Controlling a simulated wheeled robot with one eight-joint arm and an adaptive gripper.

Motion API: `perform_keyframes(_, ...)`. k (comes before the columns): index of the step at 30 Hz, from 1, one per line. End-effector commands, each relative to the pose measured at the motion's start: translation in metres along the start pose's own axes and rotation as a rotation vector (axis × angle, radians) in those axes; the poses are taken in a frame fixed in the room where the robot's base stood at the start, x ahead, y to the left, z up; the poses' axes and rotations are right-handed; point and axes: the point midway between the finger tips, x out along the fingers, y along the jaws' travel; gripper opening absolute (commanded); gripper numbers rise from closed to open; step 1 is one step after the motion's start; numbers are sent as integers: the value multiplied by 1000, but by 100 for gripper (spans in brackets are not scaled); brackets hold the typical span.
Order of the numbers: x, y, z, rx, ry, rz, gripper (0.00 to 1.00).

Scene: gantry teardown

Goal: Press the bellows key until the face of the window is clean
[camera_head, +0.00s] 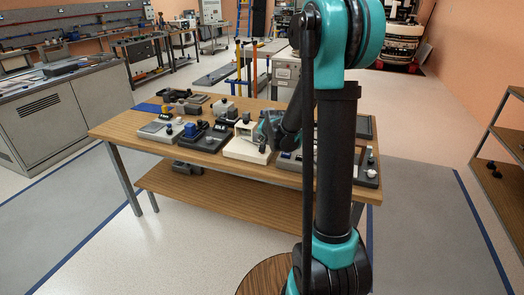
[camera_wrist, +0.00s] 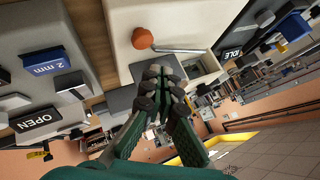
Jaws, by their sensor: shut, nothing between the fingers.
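My gripper (camera_wrist: 165,82) is shut and empty in the wrist view, its fingertips in front of a cream device (camera_wrist: 118,22). An orange rounded knob (camera_wrist: 141,38) and a thin metal rod (camera_wrist: 180,49) are on that device, just beyond the fingertips. I cannot tell whether the fingers touch anything. In the head view the gripper (camera_head: 268,134) is at the right side of the cream device (camera_head: 238,150) on the wooden bench. No part is clearly readable as the bellows key, and the window's face cannot be made out, so its cleanness cannot be judged.
The wooden bench (camera_head: 125,131) holds several devices close together. In the wrist view, a grey device with a blue "2 mm" block (camera_wrist: 53,61) and an "OPEN" label (camera_wrist: 38,121) lies left. An "IDLE" display (camera_wrist: 232,54) and a blue block (camera_wrist: 291,27) are right.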

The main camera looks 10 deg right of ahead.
Motion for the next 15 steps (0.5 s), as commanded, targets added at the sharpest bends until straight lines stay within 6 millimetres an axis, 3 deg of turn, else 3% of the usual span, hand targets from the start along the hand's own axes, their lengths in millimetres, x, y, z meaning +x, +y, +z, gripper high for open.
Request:
perform_keyframes(9, -19, -14, -14, 0, 0, 0, 0)
perform_keyframes(15, -22, -16, -16, 0, 0, 0, 0)
